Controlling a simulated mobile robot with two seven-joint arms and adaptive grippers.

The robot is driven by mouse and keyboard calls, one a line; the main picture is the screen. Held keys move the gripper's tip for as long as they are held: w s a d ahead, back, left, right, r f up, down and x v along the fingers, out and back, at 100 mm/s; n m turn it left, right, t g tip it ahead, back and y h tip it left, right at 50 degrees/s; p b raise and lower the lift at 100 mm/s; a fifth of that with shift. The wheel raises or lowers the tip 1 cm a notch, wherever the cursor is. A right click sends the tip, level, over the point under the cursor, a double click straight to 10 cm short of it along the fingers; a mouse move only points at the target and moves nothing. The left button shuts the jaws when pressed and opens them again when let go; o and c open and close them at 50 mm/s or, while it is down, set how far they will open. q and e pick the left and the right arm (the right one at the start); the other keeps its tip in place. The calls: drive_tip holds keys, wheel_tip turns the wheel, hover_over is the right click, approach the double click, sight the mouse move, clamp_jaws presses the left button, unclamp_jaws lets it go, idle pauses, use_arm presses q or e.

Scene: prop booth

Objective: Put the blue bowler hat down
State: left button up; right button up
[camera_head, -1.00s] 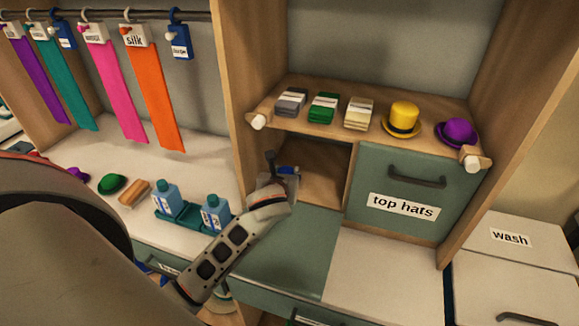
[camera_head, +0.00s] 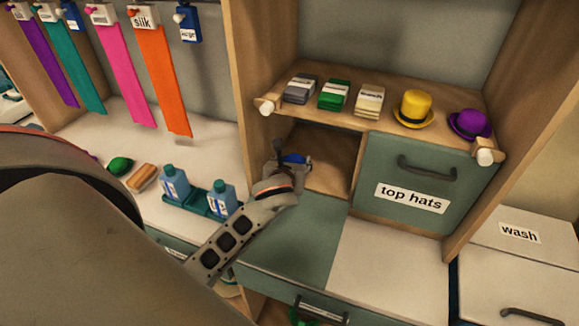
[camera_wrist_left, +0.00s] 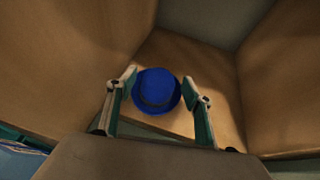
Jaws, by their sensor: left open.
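The blue bowler hat (camera_wrist_left: 156,88) sits on the wooden floor of an open cubby (camera_head: 328,178), left of the drawer labelled top hats. In the left wrist view it lies between the two fingers of my left gripper (camera_wrist_left: 158,90), which is open with a finger on either side. Slim gaps seem to show beside the hat, but I cannot tell whether a finger touches it. In the head view the hat (camera_head: 294,159) is a small blue patch behind my left gripper (camera_head: 286,162). My right gripper is not in view.
The shelf above holds folded cloths (camera_head: 334,95), a yellow top hat (camera_head: 413,110) and a purple bowler hat (camera_head: 469,124). The top hats drawer (camera_head: 410,190) is shut. Two blue bottles (camera_head: 222,200) stand on a teal tray left of my arm. The white counter (camera_head: 390,262) is clear.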

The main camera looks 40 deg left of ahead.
use_arm(q)
drive_tip(key=v, duration=1)
drive_tip(key=shift+s+d+r, duration=0.1)
drive_tip(key=shift+s+r, duration=0.05)
drive_tip(key=shift+s, duration=0.25)
